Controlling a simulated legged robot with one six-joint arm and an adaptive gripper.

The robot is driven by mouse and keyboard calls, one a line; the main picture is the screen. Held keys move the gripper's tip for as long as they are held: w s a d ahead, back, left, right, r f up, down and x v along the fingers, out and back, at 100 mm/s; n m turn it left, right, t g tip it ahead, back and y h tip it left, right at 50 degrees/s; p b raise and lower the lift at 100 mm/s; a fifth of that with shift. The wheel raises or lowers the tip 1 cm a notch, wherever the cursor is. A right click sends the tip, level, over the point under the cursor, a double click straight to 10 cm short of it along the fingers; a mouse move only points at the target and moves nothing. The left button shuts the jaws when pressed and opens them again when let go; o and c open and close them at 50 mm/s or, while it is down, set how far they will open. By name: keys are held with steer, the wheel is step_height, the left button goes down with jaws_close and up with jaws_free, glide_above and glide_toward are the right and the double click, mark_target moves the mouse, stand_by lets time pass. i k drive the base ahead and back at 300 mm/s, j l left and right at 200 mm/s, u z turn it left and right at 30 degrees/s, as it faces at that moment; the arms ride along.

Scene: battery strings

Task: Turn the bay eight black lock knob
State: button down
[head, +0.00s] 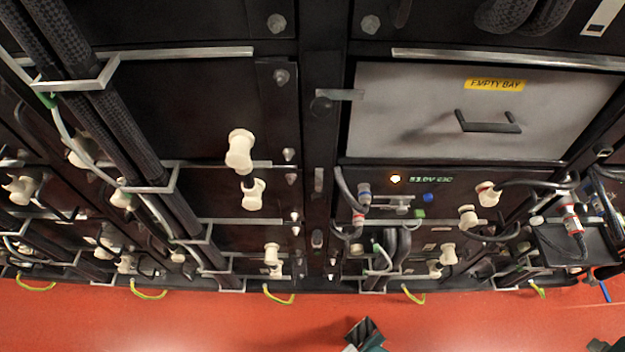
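A round black knob (321,105) sits on the dark upright post between the two rack columns. A grey metal latch bar (340,95) lies level beside it and reaches right to the edge of the pale panel marked EMPTY BAY (430,115). Lower on the same post are smaller latch parts (318,180). No bay number is readable, so I cannot tell which knob belongs to bay eight.
Cream connectors (239,150) stick out from the left bays, with thick black cables (110,110) further left. A lit lamp (395,179) shows below the pale panel. A black tray (575,240) with cables stands at right. Red floor (200,320) lies along the bottom.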

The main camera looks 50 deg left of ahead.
mark_target(318, 197)
steer(key=u, duration=2.15)
steer(key=k+j, duration=0.1)
steer(key=j, duration=0.3)
steer(key=k+j, duration=0.1)
steer(key=j, duration=0.3)
steer(key=k+u, duration=0.05)
